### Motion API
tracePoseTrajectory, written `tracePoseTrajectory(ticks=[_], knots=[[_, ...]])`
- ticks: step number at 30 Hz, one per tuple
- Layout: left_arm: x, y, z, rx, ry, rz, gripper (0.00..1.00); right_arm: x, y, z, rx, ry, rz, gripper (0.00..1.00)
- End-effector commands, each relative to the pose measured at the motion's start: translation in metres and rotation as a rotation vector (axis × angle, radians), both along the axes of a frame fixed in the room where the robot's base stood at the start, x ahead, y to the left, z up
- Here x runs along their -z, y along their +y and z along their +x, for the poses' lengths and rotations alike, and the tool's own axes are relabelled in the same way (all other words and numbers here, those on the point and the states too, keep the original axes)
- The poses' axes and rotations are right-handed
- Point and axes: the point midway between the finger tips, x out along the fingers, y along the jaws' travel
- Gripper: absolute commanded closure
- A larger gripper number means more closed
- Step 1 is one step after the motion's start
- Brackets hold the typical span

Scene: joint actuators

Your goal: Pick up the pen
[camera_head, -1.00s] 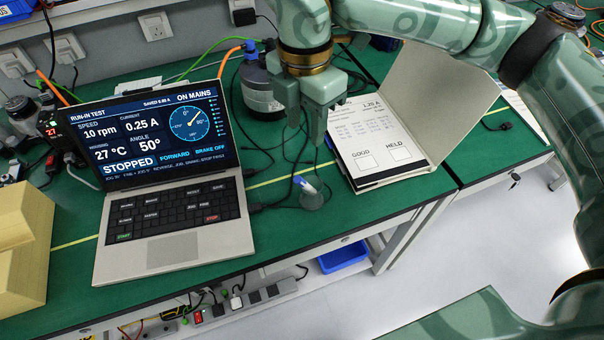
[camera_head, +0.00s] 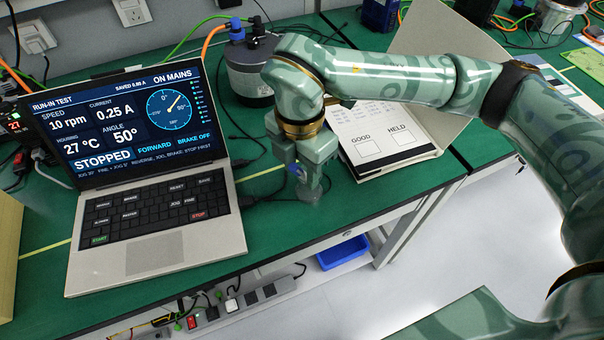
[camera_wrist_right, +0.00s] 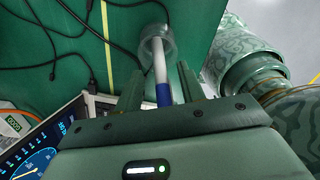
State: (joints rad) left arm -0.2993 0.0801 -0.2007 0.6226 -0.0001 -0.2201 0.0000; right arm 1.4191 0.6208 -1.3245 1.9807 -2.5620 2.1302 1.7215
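The pen (camera_wrist_right: 160,66) has a white barrel and a blue end. It stands in a small round grey holder (camera_wrist_right: 157,42) near the front edge of the green bench. In the head view its blue end (camera_head: 297,170) shows beside my gripper's fingers, and the holder (camera_head: 309,196) is partly hidden. My right gripper (camera_head: 312,182) points down over the holder. In the right wrist view its two fingers (camera_wrist_right: 158,80) are apart, one on each side of the pen, with gaps showing. My left gripper is not in view.
A laptop (camera_head: 155,245) showing "STOPPED" stands left of the gripper. An open binder (camera_head: 380,160) with a printed sheet lies to the right. A dark motor unit (camera_head: 250,75) stands behind, with black cables on the bench (camera_wrist_right: 50,62). The bench's front edge is close to the holder.

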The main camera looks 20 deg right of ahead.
Motion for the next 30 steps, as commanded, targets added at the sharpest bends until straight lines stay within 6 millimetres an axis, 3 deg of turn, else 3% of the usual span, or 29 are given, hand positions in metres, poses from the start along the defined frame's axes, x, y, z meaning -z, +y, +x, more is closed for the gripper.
tracePoseTrajectory(ticks=[3,8,19,30], knots=[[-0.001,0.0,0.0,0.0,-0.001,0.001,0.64,-0.002,0.0,0.0,0.0,-0.002,0.0,0.61],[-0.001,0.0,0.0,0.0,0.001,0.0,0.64,-0.003,0.0,0.0,0.0,-0.002,0.0,1.0],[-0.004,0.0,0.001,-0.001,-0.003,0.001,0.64,-0.009,0.0,0.0,0.0,-0.004,0.0,1.0],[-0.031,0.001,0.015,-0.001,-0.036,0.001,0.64,-0.087,0.0,0.0,-0.002,-0.008,-0.001,1.0]])
